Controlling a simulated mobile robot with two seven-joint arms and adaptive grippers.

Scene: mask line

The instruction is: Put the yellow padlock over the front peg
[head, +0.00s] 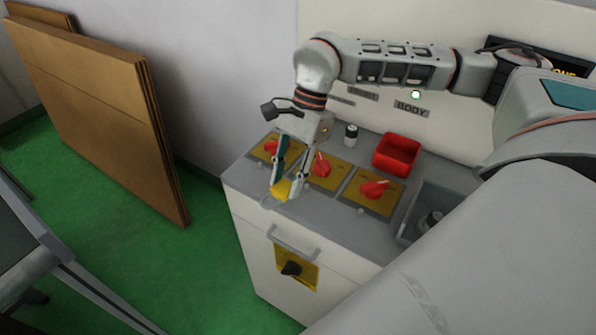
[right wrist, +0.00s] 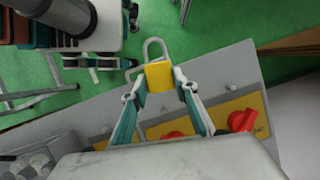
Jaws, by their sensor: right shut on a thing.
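The yellow padlock (head: 281,189) is held between the fingertips of my right gripper (head: 286,186), over the front edge of the grey cabinet top. In the right wrist view the padlock (right wrist: 159,77) sits between both fingers of my right gripper (right wrist: 160,82). Its grey shackle (right wrist: 155,47) points away from the gripper, beyond the cabinet edge in that view. A small pale peg (head: 360,211) stands on the cabinet top near the front edge. Another small peg (right wrist: 232,87) shows in the right wrist view, apart from the padlock. My left gripper is not in view.
The cabinet (head: 340,237) carries several yellow plates with red handles (head: 374,189). A red bin (head: 396,155), a dark cylinder (head: 351,135) and a grey tray (head: 405,232) stand behind and right. Brown boards (head: 100,115) lean at left.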

